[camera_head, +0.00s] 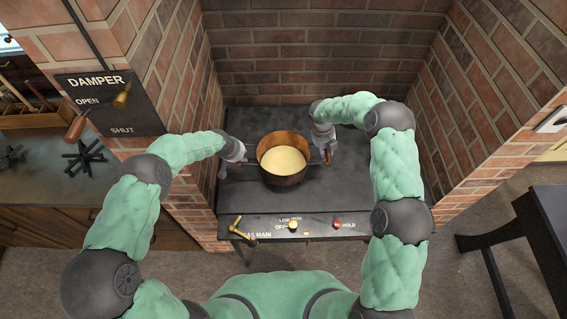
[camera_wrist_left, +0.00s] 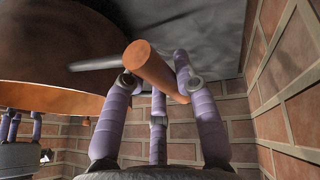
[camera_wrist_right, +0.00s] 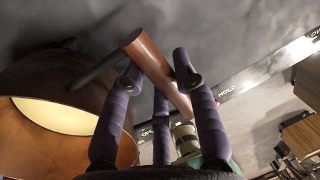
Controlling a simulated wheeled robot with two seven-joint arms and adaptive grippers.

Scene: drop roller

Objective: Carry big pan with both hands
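The big copper-brown pan (camera_head: 267,162) with pale yellow contents appears upright over the dark stove top (camera_head: 235,200). It has a bar handle on its left and right. My left gripper (camera_head: 235,160) is at the left handle. In the left wrist view, this orange-brown handle (camera_wrist_left: 155,72) lies between its spread fingers (camera_wrist_left: 158,82). My right gripper (camera_head: 325,150) is at the right handle. In the right wrist view, that brown handle (camera_wrist_right: 157,75) lies between its fingers (camera_wrist_right: 159,76), with a gap visible on one side. Neither gripper looks closed on its handle.
Brick walls (camera_head: 320,60) enclose the stove at the back and sides. Knobs and a brass lever (camera_head: 240,230) line its front panel. A damper plate (camera_head: 105,100) with a handle is on the left. A dark table (camera_head: 540,220) stands at right. Stove top around the pan is clear.

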